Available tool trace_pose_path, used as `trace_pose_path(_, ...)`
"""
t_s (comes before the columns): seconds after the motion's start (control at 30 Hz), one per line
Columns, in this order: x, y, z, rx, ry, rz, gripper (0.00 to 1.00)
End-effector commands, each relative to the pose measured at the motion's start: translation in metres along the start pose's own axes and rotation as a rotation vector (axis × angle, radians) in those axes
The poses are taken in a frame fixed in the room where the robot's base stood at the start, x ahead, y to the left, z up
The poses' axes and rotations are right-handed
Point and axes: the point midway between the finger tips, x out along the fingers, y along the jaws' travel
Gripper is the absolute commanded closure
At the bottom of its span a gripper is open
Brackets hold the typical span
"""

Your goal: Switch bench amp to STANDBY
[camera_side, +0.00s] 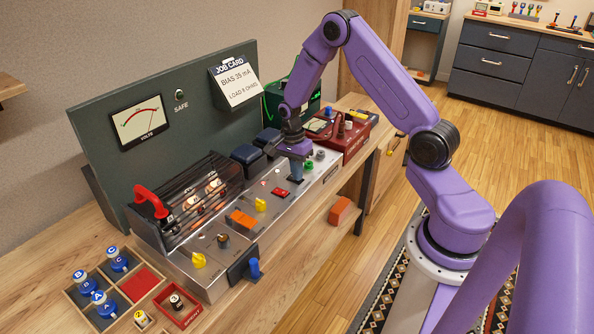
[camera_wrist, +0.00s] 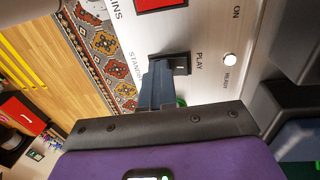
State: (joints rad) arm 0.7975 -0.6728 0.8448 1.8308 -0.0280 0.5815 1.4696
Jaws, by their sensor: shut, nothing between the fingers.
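The bench amp (camera_side: 222,257) is a long silver chassis with a tube cage at its left end. Its black standby rocker (camera_wrist: 181,63) lies between the printed words PLAY and STANDBY in the wrist view; STANDBY is partly covered by my fingers. My gripper (camera_wrist: 157,84) is shut and empty, its blue-grey fingers pointing down at the STANDBY side of the rocker. In the side view my gripper (camera_side: 295,172) is right over the switch. The fingertips look very close to the rocker; I cannot tell whether they touch it or which side is pressed. The READY lamp (camera_wrist: 231,59) looks white.
A red MAINS switch (camera_side: 281,192) sits beside the rocker. Yellow knobs (camera_side: 261,205) and an orange part (camera_side: 243,219) stand farther left. A red box (camera_side: 350,137) is just right of my gripper. A dark panel with a job card (camera_side: 234,82) rises behind.

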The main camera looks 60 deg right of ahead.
Motion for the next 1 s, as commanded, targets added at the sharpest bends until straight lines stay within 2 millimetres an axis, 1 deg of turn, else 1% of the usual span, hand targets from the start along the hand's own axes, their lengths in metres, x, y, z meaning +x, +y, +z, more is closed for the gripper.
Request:
trace_pose_path(0.03,0.004,0.003,0.0,0.0,-0.001,0.009,1.0)
trace_pose_path(0.17,0.005,0.002,0.0,0.001,-0.001,0.01,1.0)
trace_pose_path(0.6,-0.001,-0.016,0.001,-0.001,0.0,0.0,1.0)
trace_pose_path(0.87,-0.002,-0.015,0.001,-0.001,0.0,0.002,1.0)
trace_pose_path(1.0,-0.009,-0.015,0.001,-0.001,0.0,0.001,1.0)
